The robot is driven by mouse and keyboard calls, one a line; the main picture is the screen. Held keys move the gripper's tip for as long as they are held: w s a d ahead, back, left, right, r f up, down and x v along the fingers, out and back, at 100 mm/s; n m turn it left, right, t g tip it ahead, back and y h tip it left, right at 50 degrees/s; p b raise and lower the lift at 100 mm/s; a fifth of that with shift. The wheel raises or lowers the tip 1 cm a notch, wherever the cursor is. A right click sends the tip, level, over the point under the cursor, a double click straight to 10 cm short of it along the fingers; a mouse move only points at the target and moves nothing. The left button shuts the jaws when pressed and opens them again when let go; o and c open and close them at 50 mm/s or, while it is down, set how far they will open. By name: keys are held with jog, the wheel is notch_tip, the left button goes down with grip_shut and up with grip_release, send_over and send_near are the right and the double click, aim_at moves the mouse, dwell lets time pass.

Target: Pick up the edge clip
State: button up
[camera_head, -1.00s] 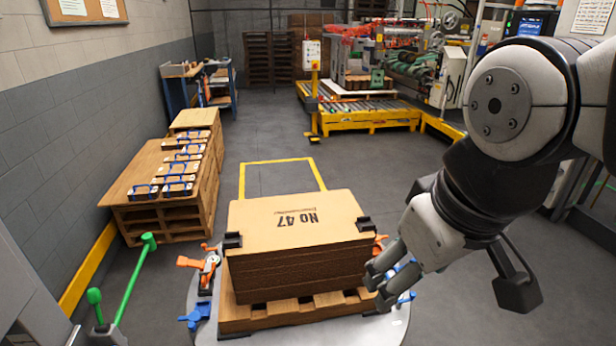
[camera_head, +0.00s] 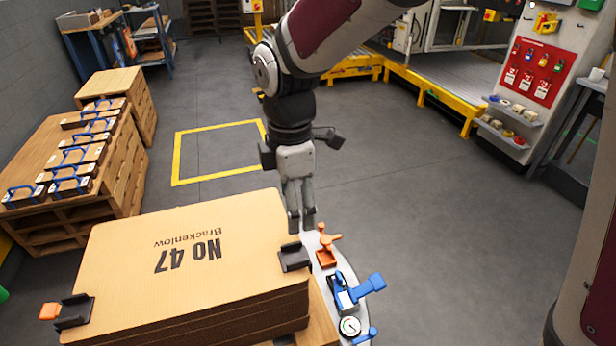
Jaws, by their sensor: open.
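Two black edge clips show on the cardboard stack. One edge clip (camera_head: 294,257) sits on the right edge of the stack, and another edge clip (camera_head: 74,312) sits at its left edge. The cardboard stack (camera_head: 130,262) is marked "No 47" and lies on a wooden pallet (camera_head: 322,325). My gripper (camera_head: 301,225) points down just behind the right clip, above it in the picture, near the stack's far right corner. It is empty, and it appears apart from the clip. The gap between its fingers is narrow in this view.
A gauge (camera_head: 349,327) sits there too. The floor at right is clear.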

jog(key=b, duration=0.1)
send_over(297, 257)
notch_tip(297, 257, down, 8)
jog(key=shift+w+r, duration=0.1)
jog(key=shift+w, duration=0.05)
jog(key=shift+s+f+b, duration=0.2)
jog(key=shift+f+b, duration=0.45)
jog(key=shift+f, duration=2.35)
jog(key=c, duration=1.2)
